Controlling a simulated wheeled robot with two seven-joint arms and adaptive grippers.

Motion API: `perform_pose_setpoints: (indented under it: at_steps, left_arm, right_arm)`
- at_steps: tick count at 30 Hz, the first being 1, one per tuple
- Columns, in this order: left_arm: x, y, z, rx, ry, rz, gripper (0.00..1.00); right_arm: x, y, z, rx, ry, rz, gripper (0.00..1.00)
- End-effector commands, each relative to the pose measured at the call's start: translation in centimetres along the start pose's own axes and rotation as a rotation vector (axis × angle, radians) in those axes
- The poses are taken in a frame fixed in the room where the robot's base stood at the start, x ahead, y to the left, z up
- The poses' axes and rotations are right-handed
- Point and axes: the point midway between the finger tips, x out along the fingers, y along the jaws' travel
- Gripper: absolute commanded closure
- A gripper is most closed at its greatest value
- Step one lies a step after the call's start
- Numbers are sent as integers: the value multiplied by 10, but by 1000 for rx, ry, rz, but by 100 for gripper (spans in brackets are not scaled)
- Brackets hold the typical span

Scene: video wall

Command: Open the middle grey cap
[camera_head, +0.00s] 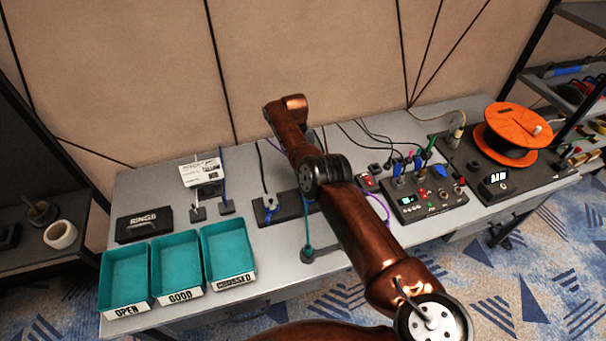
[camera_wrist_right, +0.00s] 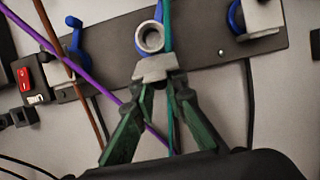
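In the right wrist view, a dark strip (camera_wrist_right: 205,50) carries three grey-and-blue connectors. The middle connector (camera_wrist_right: 150,37) shows an open round ring with blue around it. A grey piece, which looks like the middle grey cap (camera_wrist_right: 155,68), lies just below this ring, between the fingertips. My right gripper (camera_wrist_right: 158,88) has its green fingers close together and appears shut on this cap. The left connector (camera_wrist_right: 64,78) and right connector (camera_wrist_right: 263,19) stand apart from the fingers. In the head view, my arm hides part of the strip (camera_head: 287,207) and the gripper. My left gripper is out of view.
A teal cable (camera_wrist_right: 167,22) passes close by the fingers; a purple cable (camera_wrist_right: 92,78) crosses at left. On the table, teal bins (camera_head: 228,250) stand left, a control box (camera_head: 428,205) and orange spool (camera_head: 517,125) right.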

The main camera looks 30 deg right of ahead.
Motion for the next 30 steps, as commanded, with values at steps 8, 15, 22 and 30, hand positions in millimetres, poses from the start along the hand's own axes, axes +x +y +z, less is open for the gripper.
perform_pose_setpoints:
  at_steps: [8,15,22,30]
  left_arm:
    - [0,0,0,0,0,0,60]
    - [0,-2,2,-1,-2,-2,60]
    - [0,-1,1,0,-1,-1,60]
    - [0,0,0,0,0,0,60]
  right_arm:
    - [0,0,1,0,-3,0,72]
    - [-1,-1,1,-2,-3,-1,72]
    - [-19,-2,6,-3,1,-3,72]
    - [-76,-2,26,-2,-1,-6,72]
